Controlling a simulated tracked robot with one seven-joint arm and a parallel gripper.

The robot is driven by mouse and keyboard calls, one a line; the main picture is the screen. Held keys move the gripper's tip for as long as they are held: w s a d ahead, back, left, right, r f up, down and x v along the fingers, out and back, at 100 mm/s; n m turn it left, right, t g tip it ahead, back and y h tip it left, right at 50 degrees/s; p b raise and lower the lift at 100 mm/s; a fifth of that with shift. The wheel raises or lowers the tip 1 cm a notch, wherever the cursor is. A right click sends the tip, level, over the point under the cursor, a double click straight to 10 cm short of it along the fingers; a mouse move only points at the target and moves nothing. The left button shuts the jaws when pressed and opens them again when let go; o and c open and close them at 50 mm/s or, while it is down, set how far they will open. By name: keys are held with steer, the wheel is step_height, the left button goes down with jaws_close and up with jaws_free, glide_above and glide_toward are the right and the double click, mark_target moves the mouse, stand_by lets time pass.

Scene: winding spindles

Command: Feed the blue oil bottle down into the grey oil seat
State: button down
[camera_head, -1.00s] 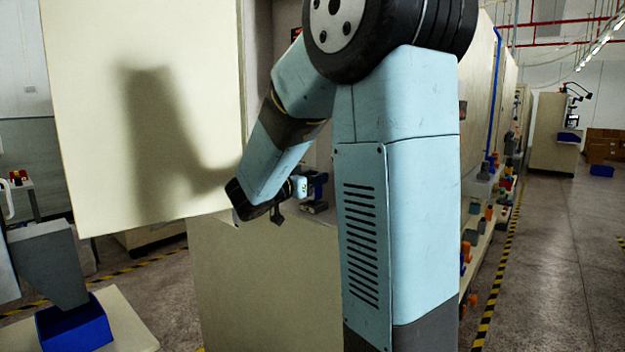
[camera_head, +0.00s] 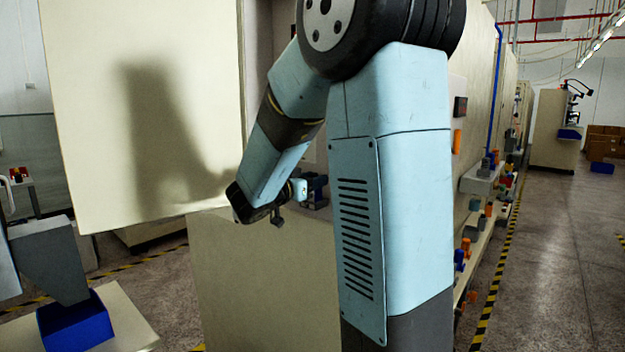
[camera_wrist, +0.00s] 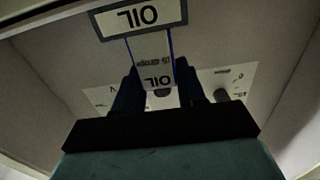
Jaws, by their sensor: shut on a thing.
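In the wrist view my gripper (camera_wrist: 160,84) has its dark fingers on both sides of the blue oil bottle (camera_wrist: 171,50), shut on it. The bottle shows blue edges and a white label reading OIL upside down. Just beyond it is a dark-framed OIL plate (camera_wrist: 140,16), also upside down. I cannot make out the grey oil seat or its opening, nor whether the bottle touches it. In the head view my forearm reaches down at the cabinet opening, and a small dark blue part (camera_head: 316,184) shows beside my wrist; I cannot tell what it is.
A large cream panel (camera_head: 140,120) stands left of my arm, its lower edge close to my wrist. A cream cabinet front (camera_head: 250,280) is below. A blue bin (camera_head: 76,325) stands on a low table at the left. The aisle on the right is clear.

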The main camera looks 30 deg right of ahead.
steer(key=shift+f, duration=0.7)
steer(key=c, duration=0.6)
jaws_free()
steer(key=v, duration=1.3)
steer(key=shift+s+a, duration=0.1)
steer(key=shift+a, duration=0.25)
